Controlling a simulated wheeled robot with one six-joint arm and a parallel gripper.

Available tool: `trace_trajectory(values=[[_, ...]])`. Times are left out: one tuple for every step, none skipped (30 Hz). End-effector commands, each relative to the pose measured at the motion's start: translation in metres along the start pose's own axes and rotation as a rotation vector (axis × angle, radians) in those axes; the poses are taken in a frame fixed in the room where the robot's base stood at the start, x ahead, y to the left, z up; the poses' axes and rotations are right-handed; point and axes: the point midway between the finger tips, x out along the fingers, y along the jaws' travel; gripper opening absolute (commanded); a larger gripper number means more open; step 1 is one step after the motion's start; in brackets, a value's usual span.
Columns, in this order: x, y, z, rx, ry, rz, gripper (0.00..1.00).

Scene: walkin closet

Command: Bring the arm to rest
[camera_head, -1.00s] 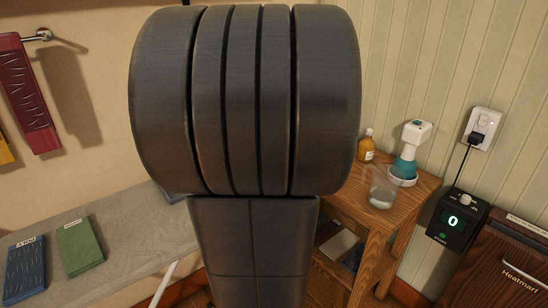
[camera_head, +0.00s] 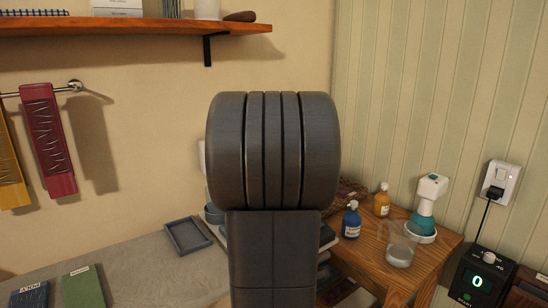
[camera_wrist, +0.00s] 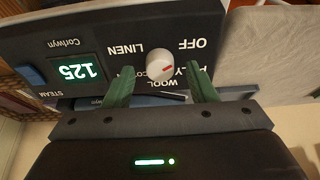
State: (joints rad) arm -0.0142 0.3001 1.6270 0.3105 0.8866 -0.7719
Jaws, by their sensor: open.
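My gripper (camera_wrist: 158,70) shows in the wrist view with its two green fingers spread apart and nothing held between them. The dial sits on a dark control panel (camera_wrist: 100,28) with words such as LINEN, WOOL and OFF. I cannot tell from this view how far the fingertips are from the dial. The panel's green display (camera_wrist: 77,70) reads 125. In the head view my dark arm stands upright in the middle, and my gripper is hidden.
A wooden table (camera_head: 440,248) at right holds a clear cup (camera_head: 400,250), a teal-and-white device (camera_head: 428,207) and two pump bottles. A wooden shelf (camera_head: 130,27) is above left. A grey tray (camera_head: 188,236) lies on the pale surface (camera_head: 140,270).

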Motion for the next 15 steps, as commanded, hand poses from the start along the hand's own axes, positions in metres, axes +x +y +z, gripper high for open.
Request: trace_trajectory(values=[[0.0063,-0.0001,0.0003,0.000,-0.001,-0.001,0.51],[0.0088,0.0000,0.0002,0.000,-0.001,-0.001,0.51],[0.0114,0.0000,0.0003,0.000,-0.001,-0.001,0.51],[0.0129,0.0000,0.0002,0.000,-0.001,0.000,0.51],[0.0140,0.0000,0.0001,0.000,0.000,0.000,0.51],[0.0142,0.0001,-0.0002,0.002,0.001,0.001,0.51],[0.0134,0.0002,-0.0004,0.006,0.001,0.002,0.51],[0.0133,0.0002,-0.0004,0.008,0.001,0.002,0.51],[0.0134,0.0002,-0.0003,0.009,0.001,0.003,0.51],[0.0135,0.0002,-0.0002,0.010,0.001,0.003,0.51],[0.0136,0.0002,-0.0002,0.010,0.001,0.003,0.51],[0.0136,0.0002,-0.0002,0.010,0.001,0.003,0.51],[0.0136,0.0002,-0.0001,0.010,0.001,0.002,0.51],[0.0136,0.0002,-0.0001,0.010,0.001,0.002,0.51],[0.0135,0.0001,-0.0001,0.010,0.001,0.002,0.51]])
